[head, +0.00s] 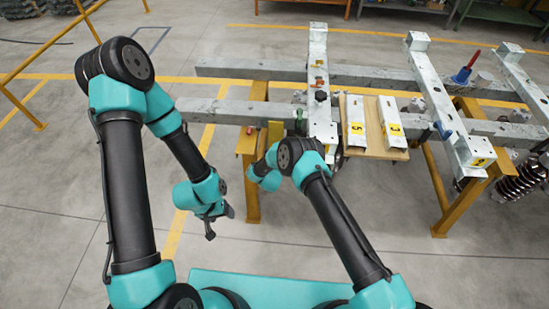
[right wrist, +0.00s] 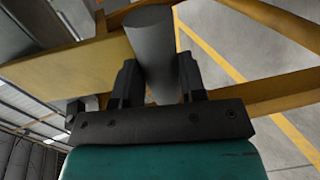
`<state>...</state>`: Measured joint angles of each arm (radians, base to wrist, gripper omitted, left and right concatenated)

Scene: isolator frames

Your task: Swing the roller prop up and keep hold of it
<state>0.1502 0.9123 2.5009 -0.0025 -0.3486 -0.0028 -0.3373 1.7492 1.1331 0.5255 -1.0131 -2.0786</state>
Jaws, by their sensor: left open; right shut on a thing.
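The roller prop (right wrist: 152,48) shows in the right wrist view as a smooth grey cylinder. My right gripper (right wrist: 158,85) has its two dark fingers on either side of it and is shut on it. The far end of the prop points up in that view, in front of a yellow beam. In the head view the prop cannot be made out, and my right arm hides most of its own gripper beside the yellow stand. My left gripper (head: 211,226) hangs empty and open, left of the stand and apart from it.
A grey steel frame (head: 233,109) rests on yellow stands (head: 252,185). A wooden board (head: 373,147) on it carries two plates numbered 5 and 3. A red-handled tool (head: 466,67) stands at the right. The floor left of the frame is clear; a yellow rail (head: 45,45) stands at far left.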

